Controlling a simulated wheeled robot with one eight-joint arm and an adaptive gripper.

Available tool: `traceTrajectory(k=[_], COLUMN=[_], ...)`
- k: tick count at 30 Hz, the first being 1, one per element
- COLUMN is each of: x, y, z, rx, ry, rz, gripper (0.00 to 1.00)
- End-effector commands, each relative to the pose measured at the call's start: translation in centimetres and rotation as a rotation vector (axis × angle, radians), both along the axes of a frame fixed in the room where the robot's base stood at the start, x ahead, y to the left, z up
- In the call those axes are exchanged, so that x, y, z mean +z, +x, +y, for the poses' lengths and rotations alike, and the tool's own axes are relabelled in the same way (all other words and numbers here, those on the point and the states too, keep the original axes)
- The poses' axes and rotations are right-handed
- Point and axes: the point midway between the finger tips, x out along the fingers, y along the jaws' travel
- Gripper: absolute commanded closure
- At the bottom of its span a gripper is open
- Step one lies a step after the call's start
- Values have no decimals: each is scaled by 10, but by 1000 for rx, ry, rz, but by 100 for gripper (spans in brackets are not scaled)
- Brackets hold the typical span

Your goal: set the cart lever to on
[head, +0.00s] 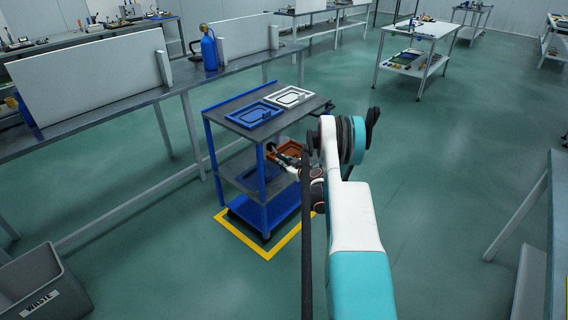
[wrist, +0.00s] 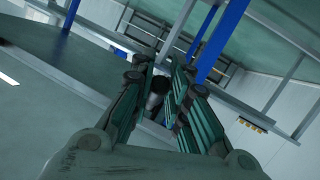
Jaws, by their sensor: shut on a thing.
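The blue cart (head: 265,215) stands in the middle of the head view with a dark top and lower shelves. My gripper (head: 281,158) is low at the cart's right side, near its middle shelf, partly hidden by my arm. In the wrist view, the teal-padded fingers of my gripper (wrist: 164,78) are close around a small grey piece with a dark end, which looks like the cart lever (wrist: 157,91). The fingers hide much of it. I cannot tell the lever's setting, and I cannot make it out in the head view.
A blue tray (head: 254,114) and a white tray (head: 290,97) lie on the cart's top. A long workbench (head: 130,105) runs behind the cart at left. A grey waste bin (head: 42,284) stands front left.

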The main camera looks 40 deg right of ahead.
Motion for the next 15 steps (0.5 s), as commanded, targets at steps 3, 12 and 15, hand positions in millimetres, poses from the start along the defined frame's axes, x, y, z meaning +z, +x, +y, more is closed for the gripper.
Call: traceTrajectory(k=[3,12,15], x=[0,0,0], y=[0,0,0], z=[0,0,0], rx=[0,0,0], ry=[1,0,0], rz=[0,1,1], gripper=[100,63,63])
